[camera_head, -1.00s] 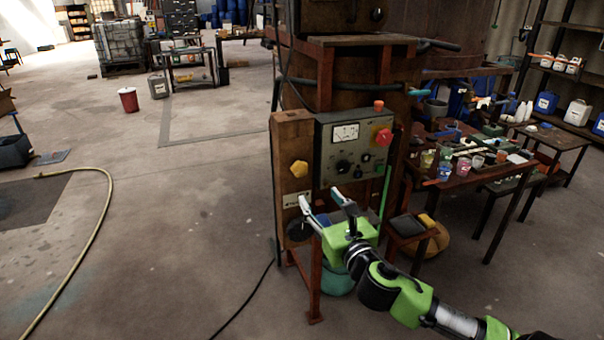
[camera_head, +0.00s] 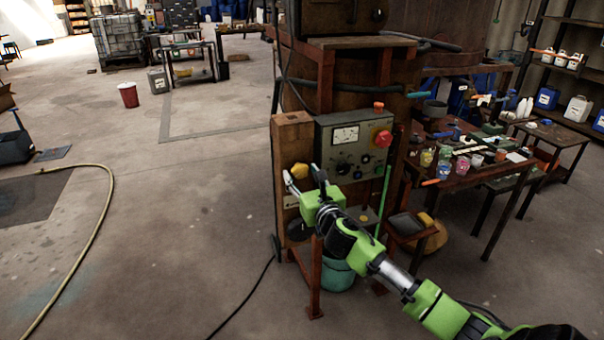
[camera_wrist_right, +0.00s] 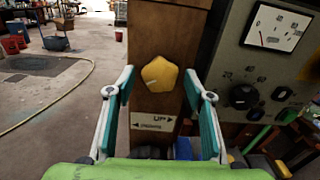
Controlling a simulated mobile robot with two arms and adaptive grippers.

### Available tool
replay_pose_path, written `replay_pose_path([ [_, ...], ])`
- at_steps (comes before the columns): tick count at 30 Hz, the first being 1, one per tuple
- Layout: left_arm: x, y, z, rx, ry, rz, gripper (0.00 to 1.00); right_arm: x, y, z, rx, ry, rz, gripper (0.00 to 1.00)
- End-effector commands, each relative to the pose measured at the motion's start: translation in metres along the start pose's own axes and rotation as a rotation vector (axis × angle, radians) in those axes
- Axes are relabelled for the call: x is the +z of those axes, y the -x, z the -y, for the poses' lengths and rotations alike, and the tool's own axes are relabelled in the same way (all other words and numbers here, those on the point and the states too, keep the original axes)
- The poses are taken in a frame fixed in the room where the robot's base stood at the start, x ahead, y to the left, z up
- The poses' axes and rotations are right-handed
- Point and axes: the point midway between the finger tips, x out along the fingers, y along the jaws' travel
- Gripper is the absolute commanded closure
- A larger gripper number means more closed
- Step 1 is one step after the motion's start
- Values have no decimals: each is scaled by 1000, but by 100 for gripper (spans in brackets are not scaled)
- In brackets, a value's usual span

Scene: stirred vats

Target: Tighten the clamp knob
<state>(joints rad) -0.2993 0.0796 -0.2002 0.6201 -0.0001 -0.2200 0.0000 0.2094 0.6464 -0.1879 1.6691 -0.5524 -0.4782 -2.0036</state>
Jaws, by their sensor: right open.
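The clamp knob (camera_head: 299,170) is a yellow lobed knob on the face of a brown wooden post (camera_head: 290,137), left of a grey control panel. In the right wrist view the knob (camera_wrist_right: 160,74) sits above a small label with arrows and the word "UP". My right gripper (camera_head: 304,178) is open and empty in front of the post. In the right wrist view its fingers (camera_wrist_right: 160,92) stand to either side of the knob, with clear space around it. I cannot tell the remaining distance to the knob. My left gripper is out of view.
The grey control panel (camera_head: 352,144) with a gauge, dials and a red knob (camera_head: 383,139) stands close to the right of the post. A teal bucket (camera_head: 337,276) is below. A cluttered table (camera_head: 470,172) stands right. The floor at left is mostly clear.

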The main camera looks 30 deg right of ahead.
Motion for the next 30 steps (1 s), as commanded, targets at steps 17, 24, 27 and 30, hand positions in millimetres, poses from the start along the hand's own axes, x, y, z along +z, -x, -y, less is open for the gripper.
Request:
replay_pose_path([
  [17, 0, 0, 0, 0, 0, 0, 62, 0, -3, 0, 1, 0, 0, 90],
  [24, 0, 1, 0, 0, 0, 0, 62, 0, -3, 0, 1, -18, 0, 90],
  [27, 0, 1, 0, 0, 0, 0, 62, 0, -3, 0, 1, -50, 0, 90],
  [30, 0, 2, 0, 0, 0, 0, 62, 0, -3, -1, 1, -99, 0, 90],
])
